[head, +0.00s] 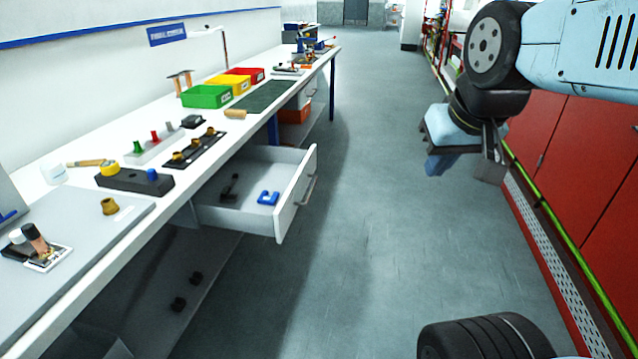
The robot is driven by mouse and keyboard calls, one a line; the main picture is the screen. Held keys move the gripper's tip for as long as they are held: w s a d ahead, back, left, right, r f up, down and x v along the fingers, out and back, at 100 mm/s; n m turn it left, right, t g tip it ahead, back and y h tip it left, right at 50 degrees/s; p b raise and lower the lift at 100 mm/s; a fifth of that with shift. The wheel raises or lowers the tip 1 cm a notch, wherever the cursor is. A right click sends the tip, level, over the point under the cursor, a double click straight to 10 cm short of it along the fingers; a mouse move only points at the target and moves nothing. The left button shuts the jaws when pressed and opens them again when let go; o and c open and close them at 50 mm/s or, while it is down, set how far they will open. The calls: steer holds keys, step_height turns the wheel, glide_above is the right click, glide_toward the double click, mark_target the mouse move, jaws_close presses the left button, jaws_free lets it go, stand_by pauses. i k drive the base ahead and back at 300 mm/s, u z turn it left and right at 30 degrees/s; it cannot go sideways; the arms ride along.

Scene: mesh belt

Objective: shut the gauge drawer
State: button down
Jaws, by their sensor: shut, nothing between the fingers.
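The gauge drawer (291,205) is pulled out from under the white workbench, with a light grey front and a bar handle (307,189) on its outer face. Inside it lie a blue C-shaped gauge (268,198) and a dark tool (230,187). My gripper (462,176) hangs over the aisle to the right of the drawer, well apart from it. It points downward, is shut and holds nothing. Part of its fingers is hard to make out behind the grey and blue housing.
The workbench (130,232) carries green (207,97), yellow and red bins and several small parts. A lower shelf (205,270) holds two dark pieces. Red cabinets (570,150) line the right side. The grey floor (370,250) between is clear.

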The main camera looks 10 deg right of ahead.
mark_target(289, 173)
steer(key=i, duration=0.95)
